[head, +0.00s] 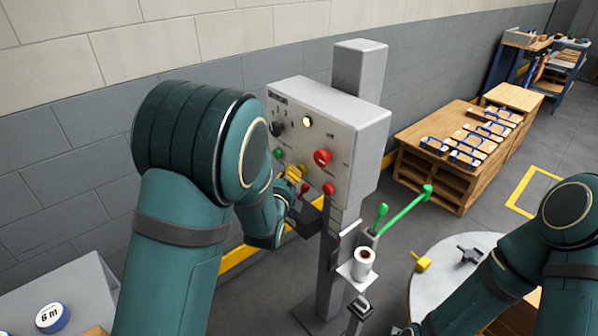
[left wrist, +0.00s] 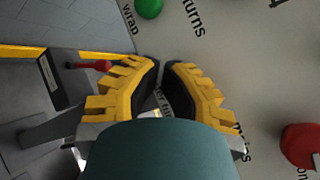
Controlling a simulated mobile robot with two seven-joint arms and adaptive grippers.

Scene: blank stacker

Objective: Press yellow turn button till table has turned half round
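The grey control box (head: 330,115) on a post carries red, green and black controls and a lit lamp (head: 307,122). My left gripper (head: 300,178) is at the lower left of its face. In the left wrist view its yellow-padded fingers (left wrist: 163,68) are close together, with only a narrow gap and nothing seen held. Printed lettering shows between them. I cannot make out the yellow turn button; fingers and wrist cover that part, so contact cannot be told. The round grey table (head: 428,287) is partly visible at lower right. My right arm crosses it; its gripper is out of view.
A red button (left wrist: 300,145) and green button (left wrist: 149,7) flank the left fingers. A green-handled lever (head: 405,208) and a white roll (head: 364,262) are beside the post. A yellow piece (head: 422,262) is at the table's edge. A wooden bench (head: 430,135) stands behind.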

